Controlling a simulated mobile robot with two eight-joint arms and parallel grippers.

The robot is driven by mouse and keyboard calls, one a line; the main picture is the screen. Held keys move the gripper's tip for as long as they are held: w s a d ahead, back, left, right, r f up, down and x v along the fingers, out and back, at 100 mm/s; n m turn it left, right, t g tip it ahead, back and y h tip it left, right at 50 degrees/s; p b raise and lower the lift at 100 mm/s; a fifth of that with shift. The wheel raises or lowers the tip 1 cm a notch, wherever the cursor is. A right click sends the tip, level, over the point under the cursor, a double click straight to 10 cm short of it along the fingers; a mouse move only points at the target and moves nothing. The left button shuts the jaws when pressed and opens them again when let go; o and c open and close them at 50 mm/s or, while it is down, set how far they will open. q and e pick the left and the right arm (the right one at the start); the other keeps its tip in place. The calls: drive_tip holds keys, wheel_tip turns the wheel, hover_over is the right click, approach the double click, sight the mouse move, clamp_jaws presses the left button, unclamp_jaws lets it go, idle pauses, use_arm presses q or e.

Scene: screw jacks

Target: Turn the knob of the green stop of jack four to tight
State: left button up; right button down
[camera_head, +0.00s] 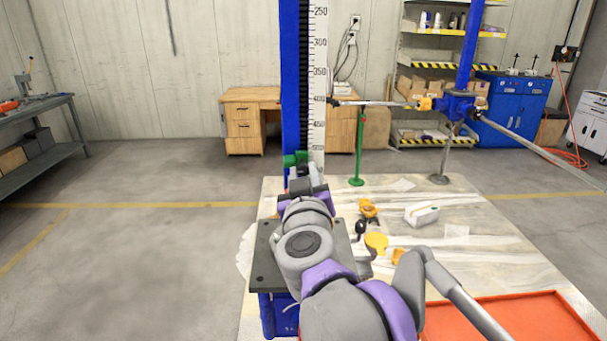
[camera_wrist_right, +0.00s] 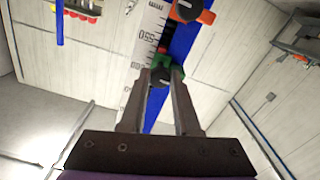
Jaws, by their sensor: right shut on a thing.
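The green stop (camera_head: 290,160) sits low on a blue upright with a white ruler scale (camera_head: 318,80). It also shows in the right wrist view (camera_wrist_right: 178,70), with its dark round knob (camera_wrist_right: 160,77) facing my gripper. My right gripper (camera_wrist_right: 161,82) has its two fingers on either side of this knob and is shut on it. In the head view my right gripper (camera_head: 302,178) is at the stop, and my arm hides the lower part of the jack. I cannot see a number on the jack. My left gripper is not in view.
An orange stop with a dark knob (camera_wrist_right: 187,10) is on the same upright. A black-topped blue stand (camera_head: 262,265) is beside my arm. Yellow parts (camera_head: 376,242) and a white box (camera_head: 422,215) lie on the pale mat. An orange tray (camera_head: 520,318) is at lower right.

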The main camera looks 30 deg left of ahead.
drive_tip(key=m, duration=0.4)
drive_tip(key=shift+m, duration=0.3)
drive_tip(key=m, duration=0.4)
drive_tip(key=shift+m, duration=0.3)
drive_tip(key=m+p, duration=0.1)
drive_tip(key=m, duration=0.9)
drive_tip(key=shift+p, duration=0.35)
drive_tip(key=m+p, duration=0.1)
drive_tip(key=m, duration=0.3)
drive_tip(key=shift+m, duration=0.3)
drive_tip(key=m, duration=0.3)
drive_tip(key=shift+r+p, duration=0.1)
drive_tip(key=shift+p, duration=0.25)
drive_tip(key=m+p, duration=0.1)
drive_tip(key=m, duration=0.4)
use_arm(q)
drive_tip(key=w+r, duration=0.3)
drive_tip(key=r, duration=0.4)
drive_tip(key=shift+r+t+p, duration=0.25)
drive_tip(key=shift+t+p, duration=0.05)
drive_tip(key=shift+p, duration=0.1)
use_arm(e)
drive_tip(key=shift+m, duration=1.6)
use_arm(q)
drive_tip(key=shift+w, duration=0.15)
